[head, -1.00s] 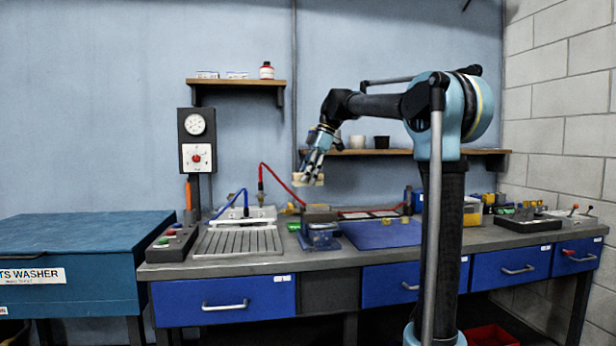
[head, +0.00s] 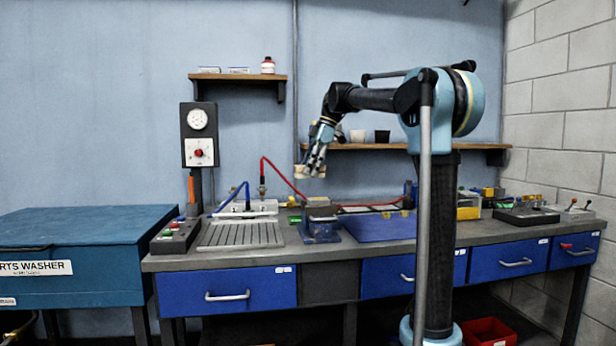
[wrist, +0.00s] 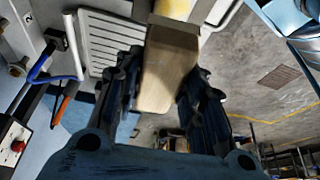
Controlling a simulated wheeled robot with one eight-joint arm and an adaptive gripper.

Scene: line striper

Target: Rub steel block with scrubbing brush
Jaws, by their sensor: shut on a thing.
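My gripper (head: 313,160) is shut on a pale, wood-coloured scrubbing brush (head: 309,171) and holds it in the air above the bench. In the wrist view the brush (wrist: 168,72) is a tan block between the two dark fingers, with a yellowish part at its far end. Its bristles cannot be made out clearly. A small blue vise (head: 320,231) stands on the bench below my gripper. A grey block at its top, seemingly the steel block (head: 322,211), is small and partly unclear. The brush is well apart from it.
A ribbed drain tray (head: 240,234) lies left of the vise, with blue and red hoses behind. A blue mat (head: 376,229) lies to the right. A wall shelf (head: 400,146) with cups is behind my arm. A blue parts washer (head: 75,245) stands at far left.

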